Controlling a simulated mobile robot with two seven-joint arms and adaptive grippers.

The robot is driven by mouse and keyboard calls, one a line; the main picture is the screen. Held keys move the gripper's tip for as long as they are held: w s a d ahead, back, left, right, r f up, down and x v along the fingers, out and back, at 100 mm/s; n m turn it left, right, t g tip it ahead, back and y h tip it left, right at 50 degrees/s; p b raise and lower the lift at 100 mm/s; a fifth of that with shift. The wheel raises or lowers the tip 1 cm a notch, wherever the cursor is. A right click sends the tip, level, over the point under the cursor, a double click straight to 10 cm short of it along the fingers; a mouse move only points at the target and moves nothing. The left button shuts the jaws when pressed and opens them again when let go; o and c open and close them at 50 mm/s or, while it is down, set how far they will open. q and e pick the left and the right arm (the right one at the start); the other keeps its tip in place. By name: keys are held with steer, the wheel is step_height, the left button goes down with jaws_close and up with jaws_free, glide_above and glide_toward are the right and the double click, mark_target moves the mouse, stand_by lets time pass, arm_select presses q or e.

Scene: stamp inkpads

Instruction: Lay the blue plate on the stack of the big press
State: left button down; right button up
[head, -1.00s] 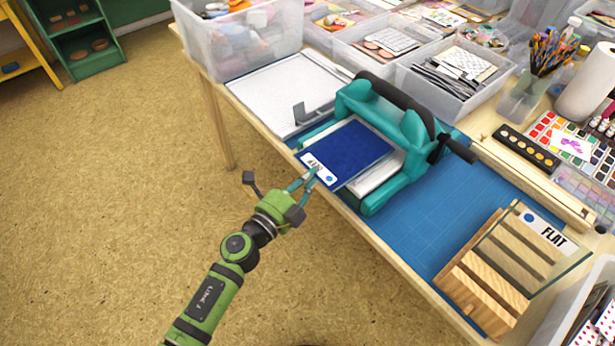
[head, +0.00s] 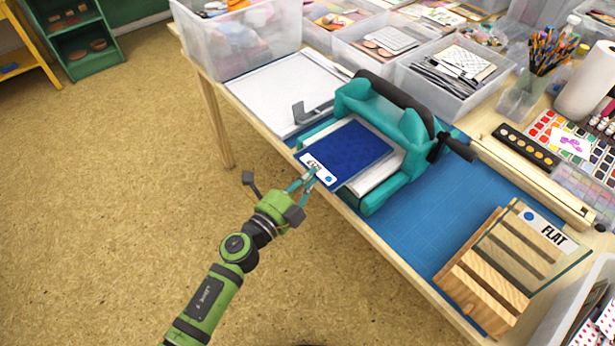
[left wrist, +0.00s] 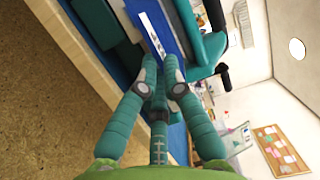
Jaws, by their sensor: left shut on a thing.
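The blue plate (head: 348,152) has a white label at its near left end. My left gripper (head: 309,179) is shut on that labelled end. The plate reaches into the teal big press (head: 372,116), over a pale stack (head: 377,179) whose edge shows at the right. I cannot tell whether the plate touches the stack. In the left wrist view, the fingers (left wrist: 160,75) close on the edge of the blue plate (left wrist: 167,28), with the teal press beside it. My right gripper is not in view.
A wooden rack (head: 485,286) with a clear plate marked FLAT (head: 541,236) stands at the right. A white board (head: 277,90) lies left of the press. Bins (head: 452,95) crowd the back. The blue mat (head: 424,226) between press and rack is clear.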

arm_select(q)
steer(key=shift+f, duration=0.15)
steer(key=c, duration=1.3)
jaws_free()
steer(key=shift+s+a, duration=0.75)
steer(key=shift+a, duration=0.3)
steer(key=shift+s+a, duration=0.75)
steer(key=shift+a, duration=0.25)
